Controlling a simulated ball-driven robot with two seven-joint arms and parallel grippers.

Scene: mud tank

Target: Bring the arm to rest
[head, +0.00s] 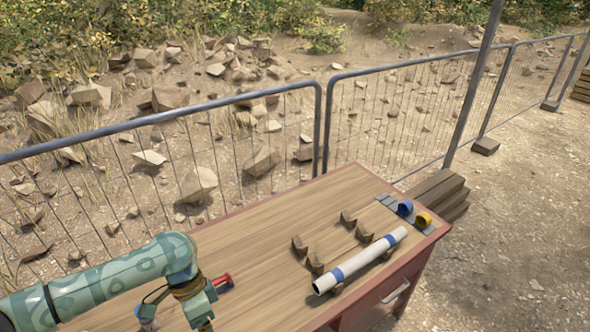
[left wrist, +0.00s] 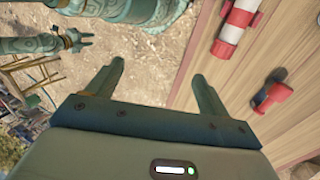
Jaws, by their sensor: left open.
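My left arm comes in from the left in the head view, bent over the table's (head: 270,220) near left part. Its gripper (head: 204,318) points down, partly cut off by the bottom edge. In the left wrist view the left gripper (left wrist: 158,72) is open, with two fingers wide apart and nothing between them. Bare dirt and the table edge show beyond them. My right gripper (left wrist: 80,40) shows small at the upper left of the left wrist view, its fingers apart and empty, away from the table. It is out of the head view.
A white pipe with blue bands (head: 361,259) lies on wooden blocks at the table's right. Several blocks stand beside it. A blue clip (head: 404,208) and a yellow clip (head: 423,220) sit behind. A red-handled item (left wrist: 272,97) and red-white cylinder (left wrist: 237,25) lie near my left gripper.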

